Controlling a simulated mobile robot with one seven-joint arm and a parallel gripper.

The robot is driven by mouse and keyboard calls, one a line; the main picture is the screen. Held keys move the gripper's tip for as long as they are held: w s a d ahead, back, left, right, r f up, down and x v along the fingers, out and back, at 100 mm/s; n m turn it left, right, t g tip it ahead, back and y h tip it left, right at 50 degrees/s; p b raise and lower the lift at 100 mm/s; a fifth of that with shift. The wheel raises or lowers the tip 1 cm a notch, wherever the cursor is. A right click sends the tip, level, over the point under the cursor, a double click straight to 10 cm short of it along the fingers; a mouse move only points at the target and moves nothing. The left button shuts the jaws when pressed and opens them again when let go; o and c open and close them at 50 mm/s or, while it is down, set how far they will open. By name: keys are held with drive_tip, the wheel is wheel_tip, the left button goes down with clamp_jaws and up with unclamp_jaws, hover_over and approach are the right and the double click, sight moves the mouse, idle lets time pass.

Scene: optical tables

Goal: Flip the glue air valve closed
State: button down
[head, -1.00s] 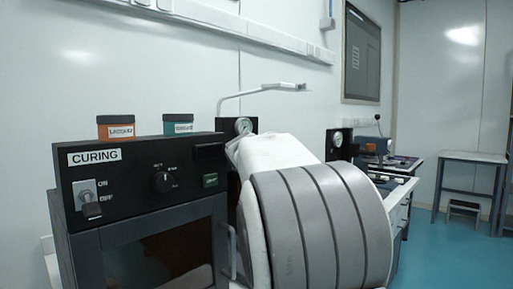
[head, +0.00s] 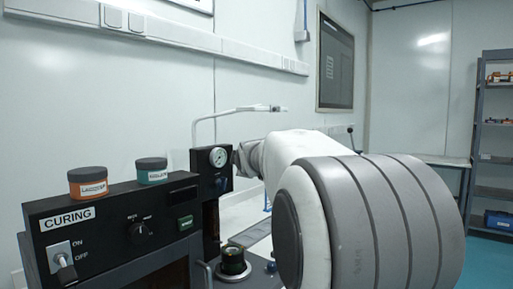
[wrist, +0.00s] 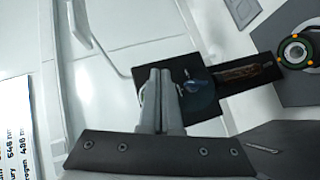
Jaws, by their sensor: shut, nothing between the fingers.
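In the head view my gripper (head: 243,160) is beside the panel's right edge, partly hidden by my arm.
The CURING oven (head: 115,226) with a switch and dial stands at the left. A bent metal arm (head: 235,111) rises behind the panel. A round dark fitting (head: 233,263) stands in front.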

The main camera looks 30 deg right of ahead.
drive_tip(key=shift+s+d+r+p, duration=0.7)
drive_tip(key=shift+s+d+r, duration=0.35)
drive_tip(key=shift+s+d, duration=0.3)
drive_tip(key=shift+r, duration=0.1)
idle(0.3)
